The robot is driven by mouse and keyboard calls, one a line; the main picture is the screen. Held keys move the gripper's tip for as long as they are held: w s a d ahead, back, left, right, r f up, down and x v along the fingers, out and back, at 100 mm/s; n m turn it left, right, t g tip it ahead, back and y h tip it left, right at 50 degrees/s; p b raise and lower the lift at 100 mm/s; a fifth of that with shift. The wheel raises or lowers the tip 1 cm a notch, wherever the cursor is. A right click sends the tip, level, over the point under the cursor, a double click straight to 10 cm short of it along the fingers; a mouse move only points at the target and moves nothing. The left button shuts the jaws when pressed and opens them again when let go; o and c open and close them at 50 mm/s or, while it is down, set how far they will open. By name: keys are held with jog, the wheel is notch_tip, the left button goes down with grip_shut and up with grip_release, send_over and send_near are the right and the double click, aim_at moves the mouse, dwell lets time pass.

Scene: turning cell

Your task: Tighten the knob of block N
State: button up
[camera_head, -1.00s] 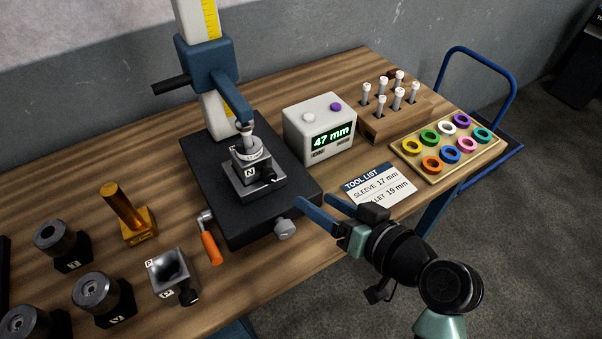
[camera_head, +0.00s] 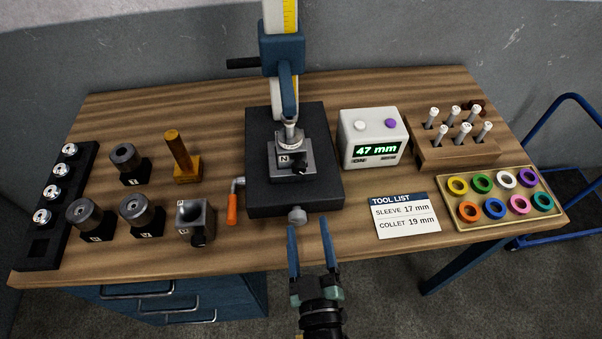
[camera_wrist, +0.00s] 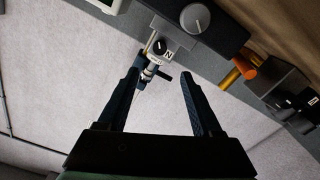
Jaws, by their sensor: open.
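Block N (camera_head: 287,160) is a grey metal block marked N. It stands on the black plate of the height gauge (camera_head: 262,190), under the gauge's blue arm. Its dark knob (camera_head: 301,168) faces the front, at the block's lower right. In the wrist view, block N (camera_wrist: 171,45) and its dark knob (camera_wrist: 158,47) show upside down beyond the fingers. My gripper (camera_head: 308,222) is open and empty, in front of the table edge. Its fingers are near the plate's grey front knob (camera_head: 297,215) and apart from block N.
A grey block with a hole (camera_head: 195,219), an orange crank handle (camera_head: 231,209) and a brass post (camera_head: 180,157) stand left of the gauge. A display reading 47 mm (camera_head: 372,139), a tool list card (camera_head: 405,215) and a tray of coloured rings (camera_head: 540,216) are right.

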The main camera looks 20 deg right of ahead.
aim_at(299, 171)
jog(key=p+x, duration=0.2)
jog(key=x, duration=1.1)
jog(key=shift+s, duration=0.1)
grip_shut()
